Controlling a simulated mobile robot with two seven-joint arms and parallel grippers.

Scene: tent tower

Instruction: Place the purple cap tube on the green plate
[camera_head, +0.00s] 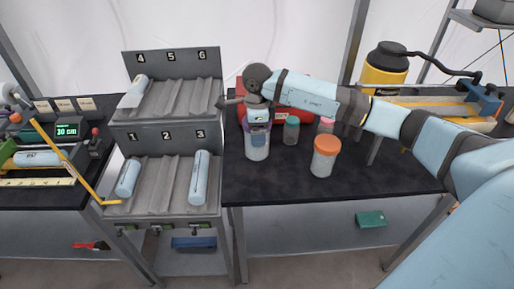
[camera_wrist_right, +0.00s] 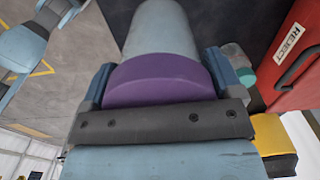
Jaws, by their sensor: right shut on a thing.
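The purple cap tube (camera_head: 258,151) is a pale, clear-looking jar at the left part of the right-hand black table. My right gripper (camera_head: 257,123) comes down on it from above and is shut around its purple cap. In the right wrist view, the two fingers (camera_wrist_right: 158,84) sit on either side of the purple cap (camera_wrist_right: 165,78), with the pale tube body (camera_wrist_right: 163,28) beyond. The tube is upright; I cannot tell whether its base touches the table. A flat green piece (camera_head: 370,219) lies on the lower shelf; I cannot tell whether it is the green plate. My left gripper is not in view.
A green-capped jar (camera_head: 291,132), an orange-capped jar (camera_head: 324,160) and a pink-capped one (camera_head: 326,126) stand to the right. A red REJECT box (camera_wrist_right: 297,58) is behind. A numbered grey rack (camera_head: 172,178) with pale cylinders stands left. The table front (camera_head: 285,182) is clear.

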